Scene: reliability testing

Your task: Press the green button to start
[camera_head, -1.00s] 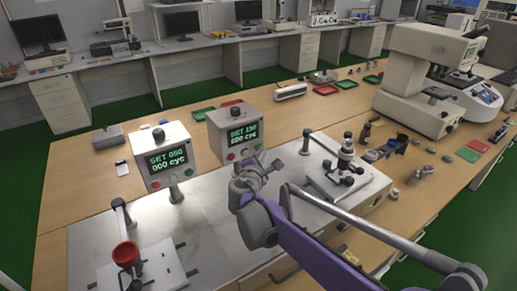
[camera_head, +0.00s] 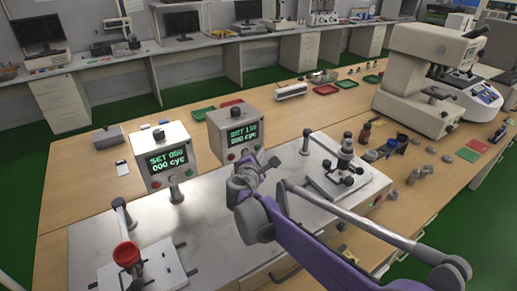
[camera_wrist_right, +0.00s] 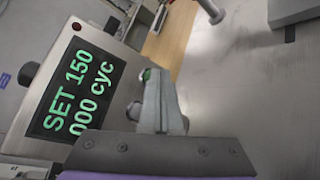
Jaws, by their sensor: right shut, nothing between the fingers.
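Two grey control boxes stand on posts on a metal plate. The left box (camera_head: 163,151) reads SET 050, 000 cyc. The right box (camera_head: 235,129) reads SET 150, 000 cyc, also in the right wrist view (camera_wrist_right: 75,97). A green button (camera_wrist_right: 147,74) and a red button (camera_wrist_right: 157,121) sit on its lower front. My right gripper (camera_head: 269,165) is shut and empty, just in front of the right box's lower edge. In the wrist view its fingers (camera_wrist_right: 158,88) partly cover the green button; contact cannot be told. My left gripper is not in view.
A red cup-like part (camera_head: 126,254) stands on the left fixture. A fixture with a dark-topped post (camera_head: 346,150) stands right of my right arm. A microscope-like instrument (camera_head: 420,80) and several small parts lie further right.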

